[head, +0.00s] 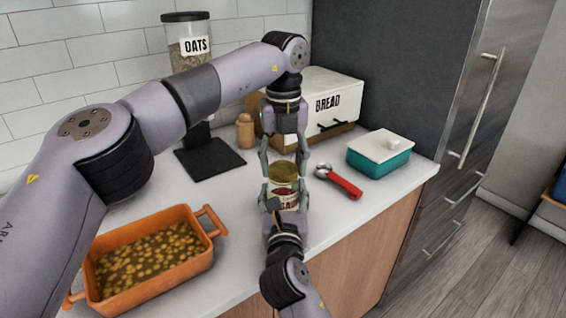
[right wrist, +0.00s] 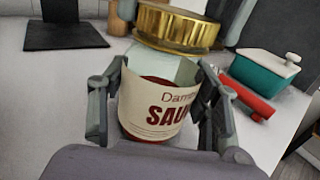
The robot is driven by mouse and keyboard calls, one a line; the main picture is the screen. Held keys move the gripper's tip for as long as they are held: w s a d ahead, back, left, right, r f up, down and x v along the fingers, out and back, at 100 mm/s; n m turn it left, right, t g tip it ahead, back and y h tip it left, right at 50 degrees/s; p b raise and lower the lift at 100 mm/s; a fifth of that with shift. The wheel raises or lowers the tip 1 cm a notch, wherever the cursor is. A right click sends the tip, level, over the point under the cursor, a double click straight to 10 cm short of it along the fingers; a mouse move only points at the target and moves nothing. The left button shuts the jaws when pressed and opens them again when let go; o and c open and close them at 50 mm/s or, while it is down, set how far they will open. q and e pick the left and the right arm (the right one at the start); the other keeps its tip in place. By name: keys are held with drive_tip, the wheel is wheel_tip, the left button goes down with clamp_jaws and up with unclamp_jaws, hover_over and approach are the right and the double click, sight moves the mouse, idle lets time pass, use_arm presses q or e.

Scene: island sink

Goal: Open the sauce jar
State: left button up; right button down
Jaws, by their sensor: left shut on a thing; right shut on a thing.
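The sauce jar (head: 288,199) is near the front edge of the counter, with a white label and red print; it also shows in the right wrist view (right wrist: 160,108). Its gold lid (head: 283,170) sits at the top, above a pale glass band in the right wrist view (right wrist: 178,27). I cannot tell whether the lid is still seated. My left gripper (head: 283,164) points down from above, shut on the lid with a finger at each side. My right gripper (head: 286,197) reaches in from the front, shut on the jar body. Its fingers flank the label.
A red-handled can opener (head: 343,184) and a teal lidded dish (head: 379,155) are right of the jar. An orange pan of food (head: 150,260) is at front left.

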sight(283, 168)
use_arm(q)
drive_tip(key=n, duration=0.7)
drive_tip(key=shift+n, duration=0.3)
drive_tip(key=n, duration=0.6)
drive_tip(key=shift+r, duration=0.25)
drive_tip(key=shift+r, duration=0.9)
drive_tip(key=shift+r, duration=2)
use_arm(e)
drive_tip(key=shift+c, duration=2.3)
unclamp_jaws()
